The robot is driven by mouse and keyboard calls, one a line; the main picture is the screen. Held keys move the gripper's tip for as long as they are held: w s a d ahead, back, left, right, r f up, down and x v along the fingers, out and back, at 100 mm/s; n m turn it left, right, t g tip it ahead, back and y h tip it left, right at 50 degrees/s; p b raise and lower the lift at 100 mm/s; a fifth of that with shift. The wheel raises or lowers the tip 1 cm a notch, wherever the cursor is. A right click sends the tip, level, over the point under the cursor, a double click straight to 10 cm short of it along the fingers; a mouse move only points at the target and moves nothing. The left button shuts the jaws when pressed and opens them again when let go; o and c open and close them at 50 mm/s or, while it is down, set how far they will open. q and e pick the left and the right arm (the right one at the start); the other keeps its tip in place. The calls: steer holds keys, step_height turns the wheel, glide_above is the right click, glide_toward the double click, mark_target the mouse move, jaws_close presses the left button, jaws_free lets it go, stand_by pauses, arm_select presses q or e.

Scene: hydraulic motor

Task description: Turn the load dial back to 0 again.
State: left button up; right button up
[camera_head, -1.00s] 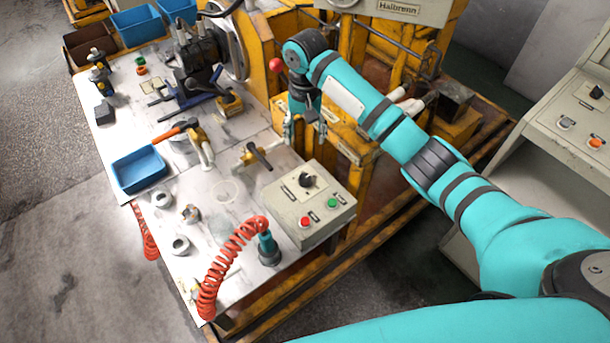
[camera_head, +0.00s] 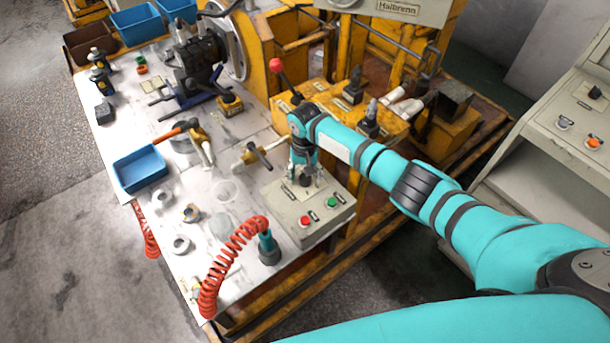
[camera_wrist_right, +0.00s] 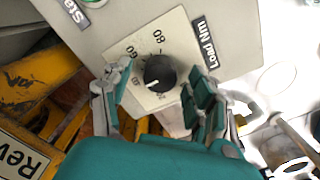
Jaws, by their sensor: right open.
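The load dial (camera_wrist_right: 158,73) is a round black knob on a pale plate marked "Load Nm" in the right wrist view. Its white pointer mark faces the lower left of that picture. The figures 80 and 60 are readable; the lower ones are partly hidden or unclear. My right gripper (camera_wrist_right: 160,88) is open, with one finger on each side of the knob and visible gaps between. In the head view my right gripper (camera_head: 303,166) points down over the grey control box (camera_head: 322,232), and the knob (camera_head: 305,180) shows only partly beneath it. My left gripper is out of view.
A red button (camera_head: 304,221) and a green button (camera_head: 331,202) sit on the box in front of the dial. A coiled red hose (camera_head: 232,250) stands at left. A yellow-handled valve (camera_head: 255,155) is close behind left. A red-knobbed lever (camera_head: 277,66) rises behind.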

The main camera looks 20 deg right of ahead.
steer(key=shift+f, duration=0.2)
steer(key=c, duration=1.2)
steer(key=shift+o, duration=0.2)
